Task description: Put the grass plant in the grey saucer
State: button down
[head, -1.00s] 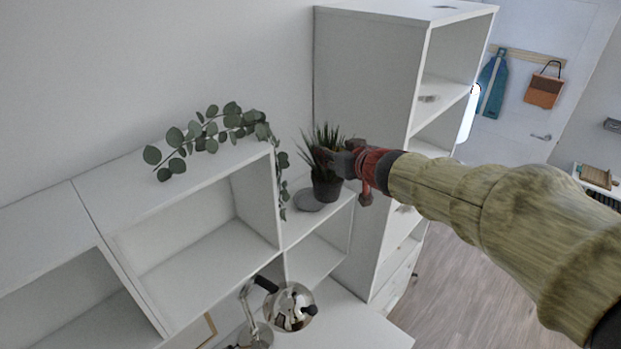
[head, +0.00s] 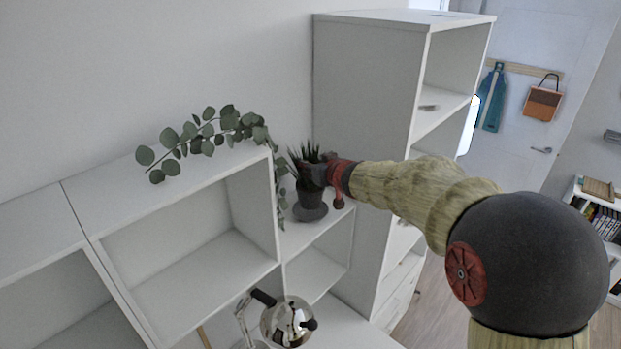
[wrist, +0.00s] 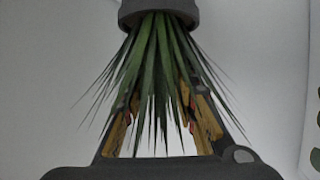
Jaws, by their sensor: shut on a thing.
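The round grey saucer (head: 311,213) lies on the low shelf top. The pot appears over the saucer and hides its back part; I cannot tell whether they touch. My gripper (head: 322,171) reaches in from the right and is shut on the plant, its fingers (wrist: 163,115) on either side of the leaves.
A trailing eucalyptus branch (head: 205,138) lies on the higher shelf at left, its end hanging close beside the plant. A tall white cabinet (head: 367,85) stands right behind.

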jog(key=shift+w+f+b, duration=0.2)
jog(key=shift+f+b, duration=0.5)
jog(key=shift+f, duration=1.05)
jog(key=c, duration=1.5)
grip_release()
jog(key=shift+f, duration=0.15)
jog(key=shift+o, duration=0.5)
